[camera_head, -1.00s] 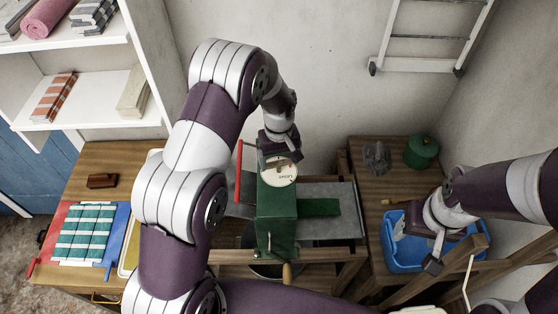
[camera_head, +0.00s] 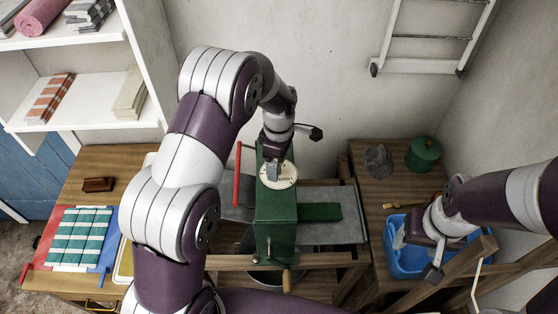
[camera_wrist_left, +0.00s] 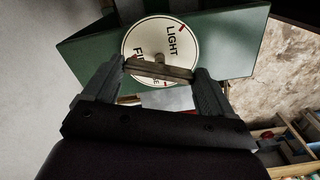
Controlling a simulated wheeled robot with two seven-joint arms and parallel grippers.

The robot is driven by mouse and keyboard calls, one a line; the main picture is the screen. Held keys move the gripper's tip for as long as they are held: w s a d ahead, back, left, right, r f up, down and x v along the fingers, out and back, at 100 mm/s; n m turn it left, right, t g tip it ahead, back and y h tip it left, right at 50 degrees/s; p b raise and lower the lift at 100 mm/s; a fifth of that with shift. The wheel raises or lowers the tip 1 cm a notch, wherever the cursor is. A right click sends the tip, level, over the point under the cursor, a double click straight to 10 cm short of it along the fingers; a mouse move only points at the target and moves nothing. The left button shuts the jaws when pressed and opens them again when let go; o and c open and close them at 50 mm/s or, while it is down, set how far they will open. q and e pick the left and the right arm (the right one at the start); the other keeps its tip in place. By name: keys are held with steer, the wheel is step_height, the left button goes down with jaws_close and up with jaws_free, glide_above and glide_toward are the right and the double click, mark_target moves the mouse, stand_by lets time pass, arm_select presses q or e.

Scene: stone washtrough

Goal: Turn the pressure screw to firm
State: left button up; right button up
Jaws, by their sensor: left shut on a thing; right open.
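The green mangle (camera_head: 277,208) stands in the middle of the head view. On its top is a round cream dial (camera_head: 287,181) marked LIGHT; in the left wrist view the dial (camera_wrist_left: 172,38) also shows FIRM, partly covered.
A blue tub (camera_head: 402,258) and a green lidded pot (camera_head: 424,154) are on the right-hand wooden bench. A red lever (camera_head: 237,175) rises beside the mangle. Folded checked cloth (camera_head: 80,238) lies on the left table. A ladder hangs on the back wall.

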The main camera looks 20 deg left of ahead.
arm_select(q)
steer(key=shift+w+r+n+b, duration=0.15)
steer(key=shift+n+b, duration=0.15)
steer(key=shift+n, duration=1.8)
steer(key=o, duration=0.8)
steer(key=shift+o, duration=0.2)
